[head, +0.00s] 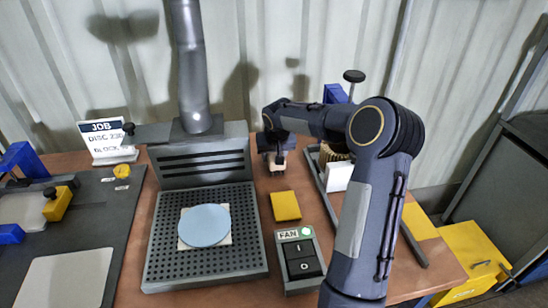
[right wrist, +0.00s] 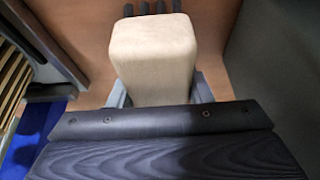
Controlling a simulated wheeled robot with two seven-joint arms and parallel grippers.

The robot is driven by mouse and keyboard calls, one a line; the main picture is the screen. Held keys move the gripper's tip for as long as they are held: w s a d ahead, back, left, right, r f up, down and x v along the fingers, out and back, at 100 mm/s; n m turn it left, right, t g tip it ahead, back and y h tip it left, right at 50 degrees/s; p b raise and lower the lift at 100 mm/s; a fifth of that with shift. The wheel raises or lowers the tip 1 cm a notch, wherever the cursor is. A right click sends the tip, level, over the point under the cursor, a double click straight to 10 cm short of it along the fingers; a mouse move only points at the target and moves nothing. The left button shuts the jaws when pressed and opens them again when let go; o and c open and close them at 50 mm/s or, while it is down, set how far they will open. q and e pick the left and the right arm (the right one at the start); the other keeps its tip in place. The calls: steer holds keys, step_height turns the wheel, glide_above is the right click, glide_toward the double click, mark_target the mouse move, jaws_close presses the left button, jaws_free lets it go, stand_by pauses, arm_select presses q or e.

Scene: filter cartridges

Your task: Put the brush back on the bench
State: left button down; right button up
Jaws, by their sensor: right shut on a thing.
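My right gripper (head: 275,160) is at the back of the brown bench (head: 262,210), to the right of the grey perforated fume station. It is shut on the brush (right wrist: 153,55), whose pale wooden body sits between the fingers in the right wrist view. Dark tufts show at the brush's far end there. In the head view only a small pale part of the brush (head: 277,167) shows under the gripper. I cannot tell whether it touches the bench. My left gripper is not in view.
A pale blue disc (head: 204,225) lies on the perforated station (head: 160,262). A yellow block (head: 285,206) and the FAN switch box (head: 301,262) stand to its right. A rack (head: 313,160) with a white card is partly behind my right arm. A JOB sign (head: 105,142) stands back left.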

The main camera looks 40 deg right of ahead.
steer(key=shift+f, duration=0.55)
steer(key=o, duration=1)
steer(key=shift+f, duration=0.1)
steer(key=shift+c, duration=0.2)
